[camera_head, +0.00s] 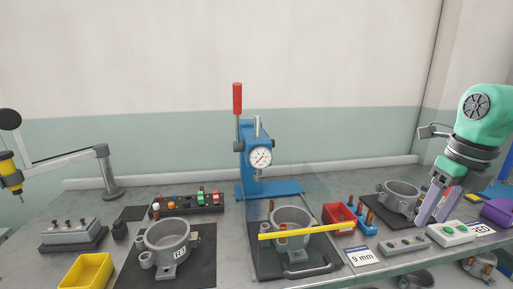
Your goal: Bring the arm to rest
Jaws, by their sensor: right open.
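My right gripper (437,209) comes in at the right side of the head view, under a green arm link. Its lilac fingers point down and are apart. It hangs beside the grey compressor housing (400,194) at the right and near a white box with a green button (452,233). I see nothing between the fingers; whether they touch anything cannot be told. My left gripper does not show.
A blue press (262,165) with a red lever stands at the middle back. Compressor housings (167,241) (291,222) sit on dark mats. A yellow bar (306,231) crosses the middle one. A yellow bin (86,271), red bin (339,217) and purple bin (497,211) stand around.

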